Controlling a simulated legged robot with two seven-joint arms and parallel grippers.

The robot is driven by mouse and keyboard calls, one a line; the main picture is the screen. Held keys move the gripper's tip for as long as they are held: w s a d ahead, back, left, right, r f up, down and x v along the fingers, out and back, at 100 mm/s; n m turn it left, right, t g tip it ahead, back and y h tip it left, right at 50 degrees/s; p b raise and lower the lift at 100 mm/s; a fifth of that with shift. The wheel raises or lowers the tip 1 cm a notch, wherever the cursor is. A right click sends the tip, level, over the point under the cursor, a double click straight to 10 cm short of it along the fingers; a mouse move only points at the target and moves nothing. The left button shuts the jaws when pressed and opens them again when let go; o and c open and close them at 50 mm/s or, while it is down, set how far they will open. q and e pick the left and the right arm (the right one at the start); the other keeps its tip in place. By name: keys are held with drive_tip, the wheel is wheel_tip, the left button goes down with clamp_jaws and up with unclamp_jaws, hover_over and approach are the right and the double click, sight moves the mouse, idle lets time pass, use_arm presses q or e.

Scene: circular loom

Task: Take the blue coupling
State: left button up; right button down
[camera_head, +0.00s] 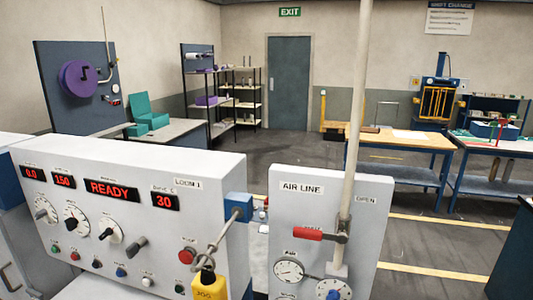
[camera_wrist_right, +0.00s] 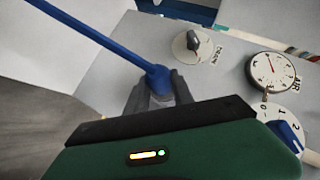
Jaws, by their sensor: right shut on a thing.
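In the right wrist view a blue coupling (camera_wrist_right: 158,76) sits at the end of a blue hose (camera_wrist_right: 85,32) that runs to the upper left. My right gripper (camera_wrist_right: 158,98) is shut on the coupling, with its dark fingers on either side of the lower end. What lies below the coupling is hidden by the gripper body. Neither the coupling nor either gripper shows in the head view.
The head view shows the loom control panel (camera_head: 120,205) reading READY and the AIR LINE panel (camera_head: 290,215) with a red lever (camera_head: 308,234) and a gauge (camera_head: 289,271). In the wrist view a dial (camera_wrist_right: 270,70) and blue knob (camera_wrist_right: 288,135) are at right.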

drive_tip(key=shift+s+f, duration=0.15)
drive_tip(key=shift+s, duration=0.05)
idle(0.4)
drive_tip(key=s, duration=0.2)
drive_tip(key=s+a, duration=0.1)
drive_tip(key=shift+s+r, duration=0.25)
drive_tip(key=shift+s, duration=0.05)
drive_tip(key=shift+w+f, duration=0.1)
drive_tip(key=shift+f, duration=0.05)
idle(0.3)
